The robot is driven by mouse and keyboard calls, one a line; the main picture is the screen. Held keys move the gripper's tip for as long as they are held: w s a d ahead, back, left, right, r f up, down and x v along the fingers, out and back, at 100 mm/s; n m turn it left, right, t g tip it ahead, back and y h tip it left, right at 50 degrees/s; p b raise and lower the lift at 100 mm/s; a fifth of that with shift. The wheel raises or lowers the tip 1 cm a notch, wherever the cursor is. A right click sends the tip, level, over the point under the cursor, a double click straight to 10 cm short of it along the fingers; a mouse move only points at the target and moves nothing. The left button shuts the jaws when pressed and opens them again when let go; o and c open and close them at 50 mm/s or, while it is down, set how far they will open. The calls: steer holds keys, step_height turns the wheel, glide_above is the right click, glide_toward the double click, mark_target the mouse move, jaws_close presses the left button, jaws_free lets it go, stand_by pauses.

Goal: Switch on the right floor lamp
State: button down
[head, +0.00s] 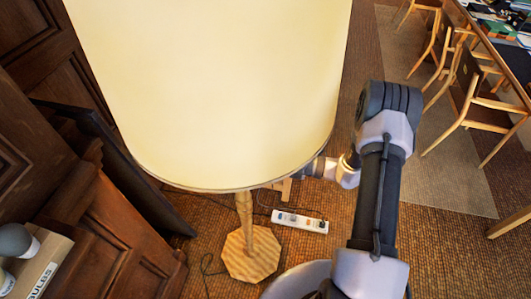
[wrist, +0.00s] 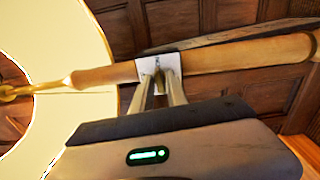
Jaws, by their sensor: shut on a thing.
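A floor lamp with a large cream shade (head: 215,85), a wooden pole (head: 244,215) and an octagonal wooden base (head: 251,254) stands upright close in front of me. In the wrist view the pole (wrist: 240,56) runs across the picture, and the inside of the shade (wrist: 75,60) is bright white at the left. A small pale switch plate (wrist: 173,62) sits on the pole. My gripper (wrist: 158,82) has its fingertips together at this plate, shut on the small switch there. The shade hides most of my gripper in the head view.
A white power strip (head: 299,221) lies on the carpet right of the base, with cables nearby. A box marked "BULBS" (head: 38,272) is at the lower left, by dark wood panelling (head: 110,235). Wooden chairs (head: 468,105) and a table stand at the upper right.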

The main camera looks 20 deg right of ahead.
steer(key=shift+m, duration=0.5)
steer(key=c, duration=1.5)
jaws_free()
steer(key=p+v, duration=0.1)
steer(key=v, duration=1.6)
steer(key=shift+s+d, duration=0.15)
steer(key=shift+d, duration=0.05)
